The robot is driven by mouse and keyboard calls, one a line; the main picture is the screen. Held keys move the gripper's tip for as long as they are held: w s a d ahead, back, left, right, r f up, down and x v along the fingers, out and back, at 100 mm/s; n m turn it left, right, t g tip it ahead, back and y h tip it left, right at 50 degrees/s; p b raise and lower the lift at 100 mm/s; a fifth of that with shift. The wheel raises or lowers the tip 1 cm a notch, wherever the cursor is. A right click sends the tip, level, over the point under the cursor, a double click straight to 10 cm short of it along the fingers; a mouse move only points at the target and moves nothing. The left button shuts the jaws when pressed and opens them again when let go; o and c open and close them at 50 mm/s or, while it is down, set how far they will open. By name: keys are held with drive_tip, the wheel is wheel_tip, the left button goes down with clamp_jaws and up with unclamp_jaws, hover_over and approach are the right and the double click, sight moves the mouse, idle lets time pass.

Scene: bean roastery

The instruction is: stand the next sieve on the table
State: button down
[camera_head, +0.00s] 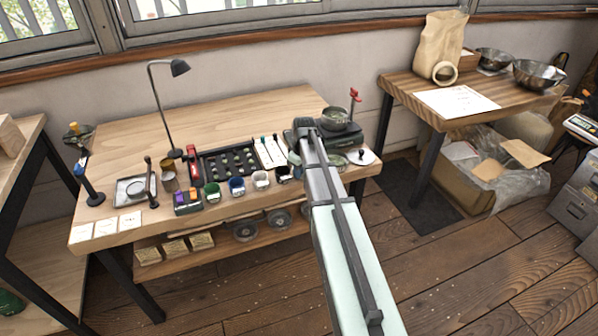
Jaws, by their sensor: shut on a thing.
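My arm reaches from the bottom of the picture over the front right part of the wooden table (228,118). My gripper (303,124) is at its far end, over the table near the white tray. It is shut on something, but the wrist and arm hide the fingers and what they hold. A shallow round dish with a greenish rim (338,160) shows just right of the arm; I cannot tell whether it is a sieve. Round grey discs (245,230) lie on the shelf under the table, too small to identify surely.
A metal pan (335,118) sits on a dark appliance behind my arm. A black tray (229,160), several small cups (236,186) and a desk lamp (179,68) crowd the table. The table's back is clear.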

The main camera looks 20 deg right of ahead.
drive_tip(key=c, duration=1.3)
unclamp_jaws()
drive_tip(key=shift+r, duration=0.1)
drive_tip(key=r, duration=0.4)
drive_tip(key=s+r, duration=0.1)
drive_tip(key=r, duration=0.6)
drive_tip(key=shift+s+d+r, duration=0.2)
drive_tip(key=shift+r, duration=0.2)
